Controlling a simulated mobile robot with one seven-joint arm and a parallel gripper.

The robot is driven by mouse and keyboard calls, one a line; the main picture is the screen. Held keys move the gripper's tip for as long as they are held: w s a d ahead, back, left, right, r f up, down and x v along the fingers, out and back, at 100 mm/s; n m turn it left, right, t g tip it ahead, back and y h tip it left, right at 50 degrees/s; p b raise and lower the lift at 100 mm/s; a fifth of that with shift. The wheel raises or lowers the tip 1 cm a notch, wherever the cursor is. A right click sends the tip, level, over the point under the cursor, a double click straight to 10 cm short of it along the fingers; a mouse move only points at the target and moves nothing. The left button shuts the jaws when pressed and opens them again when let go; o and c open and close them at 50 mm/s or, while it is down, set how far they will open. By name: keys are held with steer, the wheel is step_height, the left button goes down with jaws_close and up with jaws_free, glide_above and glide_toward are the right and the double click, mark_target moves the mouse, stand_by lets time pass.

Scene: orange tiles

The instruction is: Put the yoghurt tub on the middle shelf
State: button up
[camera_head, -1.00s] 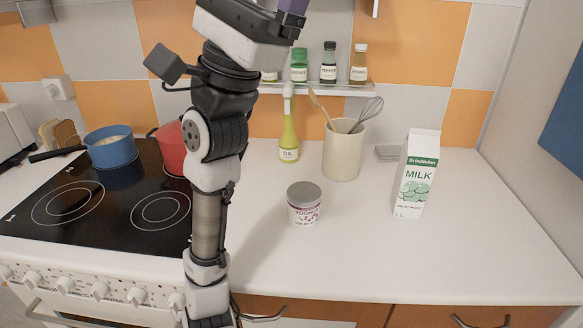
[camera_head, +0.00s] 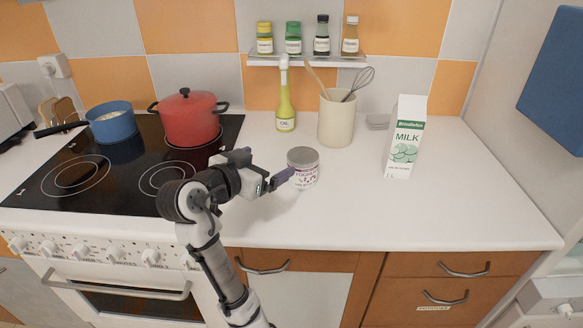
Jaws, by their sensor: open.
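The yoghurt tub (camera_head: 304,172) is a small white tub with a grey lid and purple print. It stands upright on the white worktop, right of the hob. The gripper is open. Whether a finger touches the tub cannot be told, and the far finger is mostly hidden. No middle shelf can be made out; only a small spice shelf (camera_head: 318,63) shows on the wall.
A red pot (camera_head: 190,122) and a blue pan (camera_head: 112,126) are on the hob (camera_head: 75,185). The worktop's front right is clear.

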steer(key=f, duration=0.1)
steer(key=p, duration=0.2)
glide_toward(303, 155)
steer(key=shift+g+h, duration=0.4)
steer(key=x, duration=0.3)
steer(key=a+x, duration=0.1)
steer(key=x, duration=0.1)
steer(key=shift+w+f, duration=0.2)
steer(key=shift+f, duration=0.1)
steer(key=p+x, duration=0.2)
steer(key=x, duration=0.3)
steer(key=shift+s+d, duration=0.1)
steer(key=shift+s, duration=0.05)
steer(key=shift+w+d+f, duration=0.1)
steer(key=shift+w+f, duration=0.05)
steer(key=shift+w, duration=0.05)
steer(key=shift+c, duration=0.5)
steer(key=c, duration=1.2)
